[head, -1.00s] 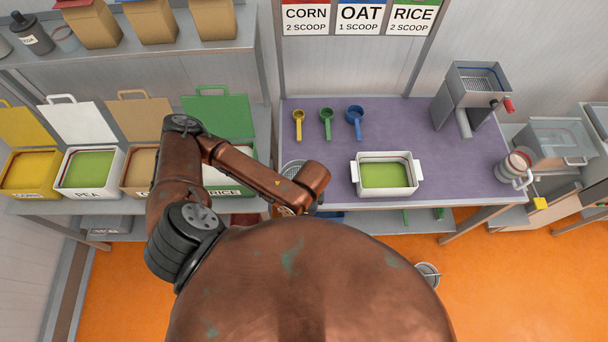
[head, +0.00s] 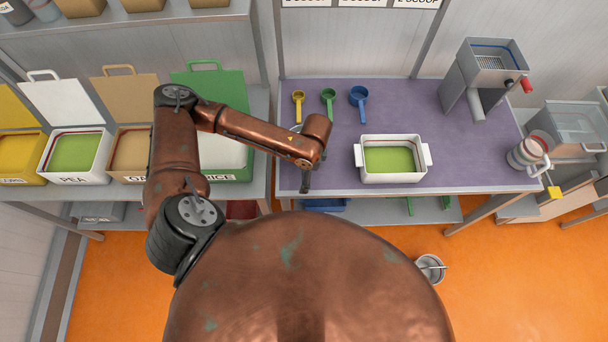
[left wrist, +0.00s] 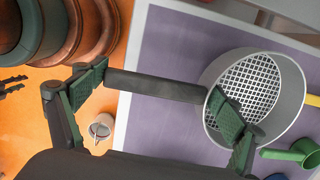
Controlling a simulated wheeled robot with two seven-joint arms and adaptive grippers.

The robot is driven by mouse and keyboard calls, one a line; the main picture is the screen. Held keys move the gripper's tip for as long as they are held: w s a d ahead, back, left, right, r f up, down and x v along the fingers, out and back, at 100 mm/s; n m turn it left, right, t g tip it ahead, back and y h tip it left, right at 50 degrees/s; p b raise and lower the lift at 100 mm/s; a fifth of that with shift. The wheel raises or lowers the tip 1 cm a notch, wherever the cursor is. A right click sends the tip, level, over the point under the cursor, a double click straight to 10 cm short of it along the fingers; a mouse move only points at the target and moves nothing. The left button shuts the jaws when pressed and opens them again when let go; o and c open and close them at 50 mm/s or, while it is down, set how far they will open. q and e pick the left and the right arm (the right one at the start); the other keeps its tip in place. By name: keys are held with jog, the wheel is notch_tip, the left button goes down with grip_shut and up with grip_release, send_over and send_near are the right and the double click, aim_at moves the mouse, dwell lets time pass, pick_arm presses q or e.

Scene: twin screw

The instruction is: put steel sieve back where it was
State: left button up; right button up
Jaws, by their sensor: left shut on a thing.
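The steel sieve (left wrist: 255,92) is a round grey strainer with a white mesh and a dark straight handle (left wrist: 155,86). In the left wrist view it is over the purple table top, with its handle between the fingers of my left gripper (left wrist: 162,104), which is shut on it. In the head view my left gripper (head: 306,182) hangs below the copper wrist at the table's left front. Only a sliver of the sieve's rim shows there behind the arm. I cannot tell whether the sieve touches the table. My right gripper is not in view.
Yellow (head: 298,105), green (head: 328,103) and blue (head: 359,104) scoops lie near the table's back left. A white tub (head: 393,176) with green contents stands mid-table. A metal mill (head: 484,82) is at the right. Open grain bins stand on the left. A bucket (head: 430,267) is on the floor.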

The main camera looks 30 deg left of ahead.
pick_arm(q)
jog(key=shift+w+a+f, duration=0.1)
jog(key=shift+w+f, duration=0.1)
jog(key=shift+f, duration=0.05)
jog(key=shift+w+a+f, duration=0.1)
jog(key=shift+w+f, duration=0.1)
jog(key=shift+f, duration=1.6)
jog(key=o, duration=0.9)
jog(key=r, duration=0.4)
jog(key=d+r, duration=0.1)
jog(key=r, duration=0.7)
jog(key=shift+w+d+p, duration=0.2)
jog(key=shift+w+p, duration=0.05)
jog(key=shift+p, duration=0.15)
